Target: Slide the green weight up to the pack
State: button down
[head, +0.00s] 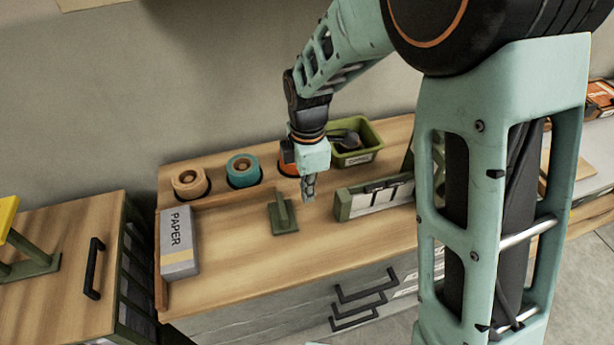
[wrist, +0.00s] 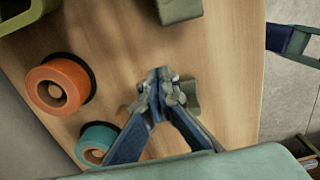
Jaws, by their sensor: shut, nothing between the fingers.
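The green weight (head: 285,218), a flat base with an upright grip, stands on the wooden bench top. In the wrist view the weight (wrist: 191,97) is partly hidden behind my fingers. The pack (head: 180,243), a grey block marked PAPER with a yellowish band, lies at the bench's left edge, with bare wood between it and the weight. The pack is not seen in the wrist view. My gripper (head: 308,196) is shut and empty, pointing down just right of and slightly behind the weight. It also shows in the wrist view (wrist: 160,76). I cannot tell whether it touches the weight.
Tape rolls stand along the back: tan (head: 190,183), teal (head: 243,170) and orange (wrist: 57,84). A green bin (head: 355,145) is at back right. A green-ended rack (head: 372,197) stands right of my gripper. A wooden strip (head: 160,275) edges the left side.

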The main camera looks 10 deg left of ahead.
aim_at(292, 212)
notch_tip(292, 212, down, 2)
jog(key=shift+s+f, duration=0.1)
jog(key=shift+f, duration=0.05)
jog(key=shift+s+a+p, duration=0.15)
jog(key=shift+s+a, duration=0.05)
jog(key=shift+a, duration=0.35)
jog(key=shift+s+a+p, duration=0.15)
jog(key=shift+s+a, duration=0.05)
jog(key=shift+a, duration=0.3)
jog(key=shift+s+a, duration=0.35)
jog(key=shift+a, duration=0.4)
jog(key=s+a, duration=0.2)
jog(key=a, duration=0.3)
jog(key=s+a, duration=0.3)
jog(key=a, duration=0.3)
jog(key=s+a+b, duration=0.1)
jog(key=s+a, duration=0.2)
jog(key=a, duration=0.2)
jog(key=shift+a, duration=0.15)
jog(key=shift+w, duration=0.1)
